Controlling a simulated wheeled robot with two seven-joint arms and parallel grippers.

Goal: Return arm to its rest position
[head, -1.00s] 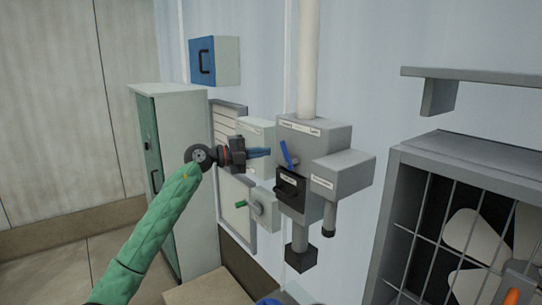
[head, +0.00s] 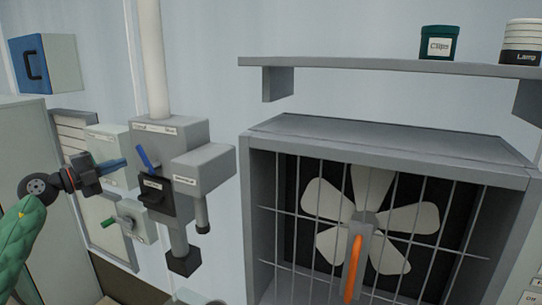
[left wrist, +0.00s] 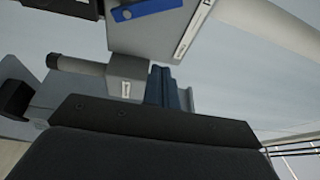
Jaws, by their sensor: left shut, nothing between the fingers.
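My left gripper (head: 121,163) shows at the left of the head view, at the end of my green-sleeved arm. Its blue fingers are shut with nothing between them, and point right toward the grey skid unit (head: 170,135). They look apart from the unit's blue lever (head: 147,158), though the exact gap is hard to judge. In the left wrist view the shut fingers (left wrist: 168,88) stand in front of the grey unit, with the blue lever (left wrist: 148,8) above them. My right gripper is in neither view.
A caged fan (head: 365,215) with an orange handle (head: 353,265) fills the right. A shelf (head: 390,66) above holds a green Clips tub (head: 439,43) and a Lamp container (head: 523,42). A blue-fronted box (head: 45,63) hangs at left. A small box with a green handle (head: 118,222) sits below the gripper.

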